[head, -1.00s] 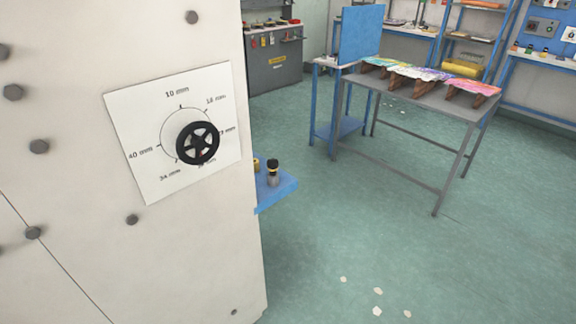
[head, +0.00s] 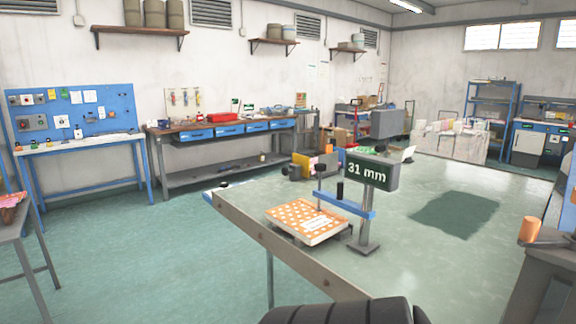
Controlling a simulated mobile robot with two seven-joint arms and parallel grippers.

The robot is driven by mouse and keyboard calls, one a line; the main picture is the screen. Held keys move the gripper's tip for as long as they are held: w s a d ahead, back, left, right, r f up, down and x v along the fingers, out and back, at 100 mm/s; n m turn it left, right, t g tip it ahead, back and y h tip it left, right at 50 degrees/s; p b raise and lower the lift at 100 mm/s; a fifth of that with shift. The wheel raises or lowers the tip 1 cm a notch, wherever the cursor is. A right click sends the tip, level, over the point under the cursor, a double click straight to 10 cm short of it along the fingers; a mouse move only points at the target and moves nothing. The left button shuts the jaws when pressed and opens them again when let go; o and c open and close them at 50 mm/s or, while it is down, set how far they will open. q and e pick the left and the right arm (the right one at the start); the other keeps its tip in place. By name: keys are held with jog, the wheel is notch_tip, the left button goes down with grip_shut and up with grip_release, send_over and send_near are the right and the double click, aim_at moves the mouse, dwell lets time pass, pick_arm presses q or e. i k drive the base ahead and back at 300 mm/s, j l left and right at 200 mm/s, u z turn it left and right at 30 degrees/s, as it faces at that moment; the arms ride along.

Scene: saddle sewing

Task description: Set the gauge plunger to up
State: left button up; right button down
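The gauge (head: 373,177) stands on the near part of a bench, with a dark display reading "31 mm" on a grey post. A blue arm (head: 345,205) reaches left from the post. A thin upright rod with a dark knob (head: 320,170), which looks like the plunger, passes by the arm's left end. Its lower tip is over an orange pad with pale dots (head: 290,213); I cannot tell whether they touch. A short black cylinder (head: 340,191) stands on the arm. Neither gripper is in view.
The bench's front edge (head: 290,262) runs diagonally nearest me. Open green floor (head: 160,245) lies to the left. A blue pegboard workbench (head: 80,143) and a drawer bench (head: 221,130) stand along the back wall. An orange-topped thing (head: 530,229) stands at the right.

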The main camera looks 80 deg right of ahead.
aim_at(320, 167)
jog(key=z, duration=2.75)
jog(key=i+l, duration=0.15)
jog(key=z, duration=0.05)
